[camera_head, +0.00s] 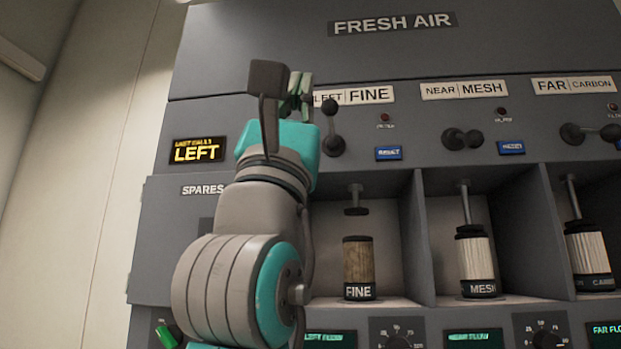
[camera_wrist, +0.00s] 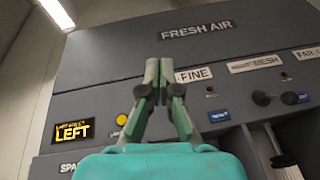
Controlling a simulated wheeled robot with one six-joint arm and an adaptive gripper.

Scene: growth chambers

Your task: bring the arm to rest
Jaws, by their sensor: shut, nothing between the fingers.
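My gripper (camera_head: 300,88) is raised in front of the upper panel of the grey FRESH AIR cabinet (camera_head: 250,55), near the left end of the LEFT FINE label (camera_head: 357,96). In the wrist view my gripper (camera_wrist: 157,64) points up at the panel, its green fingers together at the tips with nothing between them. My teal and grey arm rises from the bottom of the head view and hides part of the cabinet's left side. I cannot tell whether the fingers touch the panel.
A dark lever (camera_head: 332,130) stands just right of my gripper. Levers for MESH (camera_head: 462,138) and CARBON (camera_head: 590,133) are further right. Below, open bays hold a brown FINE filter (camera_head: 358,268), a MESH filter (camera_head: 475,262) and a carbon filter (camera_head: 588,253). A lit LEFT display (camera_head: 196,151) is left.

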